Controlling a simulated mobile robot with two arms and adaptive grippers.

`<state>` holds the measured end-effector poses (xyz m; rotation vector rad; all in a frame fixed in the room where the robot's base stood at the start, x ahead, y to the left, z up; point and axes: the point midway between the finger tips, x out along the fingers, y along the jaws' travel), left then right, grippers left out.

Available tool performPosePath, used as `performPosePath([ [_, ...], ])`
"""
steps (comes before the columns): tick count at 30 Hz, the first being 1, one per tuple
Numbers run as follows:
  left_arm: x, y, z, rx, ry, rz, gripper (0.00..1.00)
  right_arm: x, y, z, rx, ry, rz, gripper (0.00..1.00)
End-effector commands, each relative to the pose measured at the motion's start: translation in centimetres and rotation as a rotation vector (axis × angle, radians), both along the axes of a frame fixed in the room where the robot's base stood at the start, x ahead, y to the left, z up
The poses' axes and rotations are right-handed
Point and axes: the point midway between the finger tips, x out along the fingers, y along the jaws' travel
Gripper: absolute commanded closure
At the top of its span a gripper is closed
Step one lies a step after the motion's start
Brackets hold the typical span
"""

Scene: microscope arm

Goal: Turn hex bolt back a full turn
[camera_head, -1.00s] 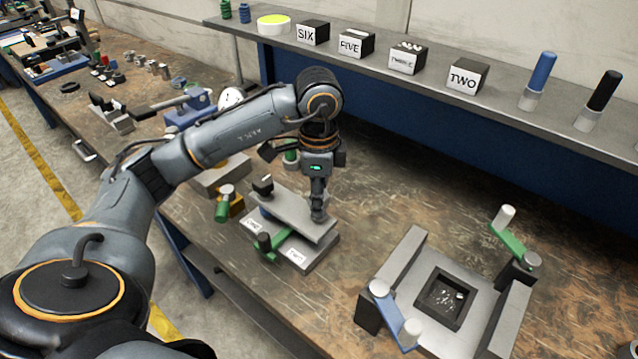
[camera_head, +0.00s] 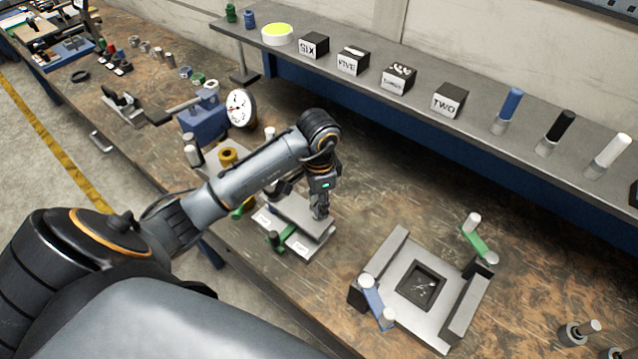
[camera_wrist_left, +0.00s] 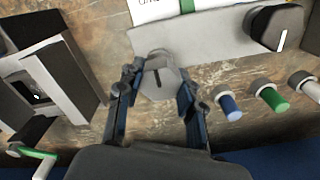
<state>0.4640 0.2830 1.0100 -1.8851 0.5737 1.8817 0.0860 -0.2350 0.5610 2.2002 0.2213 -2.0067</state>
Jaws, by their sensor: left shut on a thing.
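The grey hex bolt (camera_wrist_left: 160,80) sits at the end of a grey plate (camera_wrist_left: 215,38) in the left wrist view, with a dark mark on its top. My left gripper (camera_wrist_left: 157,88) has a finger on either side of the bolt and is shut on it. In the head view my left gripper (camera_head: 320,212) reaches down to the right end of the grey fixture (camera_head: 300,240), and it hides the bolt there. A black knob with a white mark (camera_wrist_left: 277,28) stands on the plate's other end. My right gripper is not in view.
A grey fixture with a square black recess (camera_head: 421,286) and green and blue lever handles stands to the right. A dial gauge (camera_head: 240,107) and a blue block (camera_head: 205,122) are behind on the left. A shelf (camera_head: 480,110) with numbered black blocks runs along the back.

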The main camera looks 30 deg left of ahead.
Motion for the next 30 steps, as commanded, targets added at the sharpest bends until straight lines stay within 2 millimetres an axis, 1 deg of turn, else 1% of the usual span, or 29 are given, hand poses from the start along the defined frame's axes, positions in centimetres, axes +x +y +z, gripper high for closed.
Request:
performPosePath([
  [1,-0.32,-0.08,-0.31,-0.001,0.013,0.003,0.95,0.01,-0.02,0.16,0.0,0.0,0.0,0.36],
  [12,-0.35,-0.06,-0.5,0.0,0.013,0.006,0.95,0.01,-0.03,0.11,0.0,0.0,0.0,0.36],
  [13,-0.35,-0.06,-0.51,0.0,0.014,0.006,0.61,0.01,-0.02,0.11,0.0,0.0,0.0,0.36],
  [16,-0.31,-0.07,-0.45,0.0,0.012,0.006,0.41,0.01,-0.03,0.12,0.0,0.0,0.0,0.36],
  [17,-0.28,-0.05,-0.42,0.0,0.011,0.006,0.4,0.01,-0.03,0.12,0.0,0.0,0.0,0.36],
  [30,-0.08,-0.01,-0.15,0.0,0.004,0.006,0.4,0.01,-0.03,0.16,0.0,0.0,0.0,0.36],
])
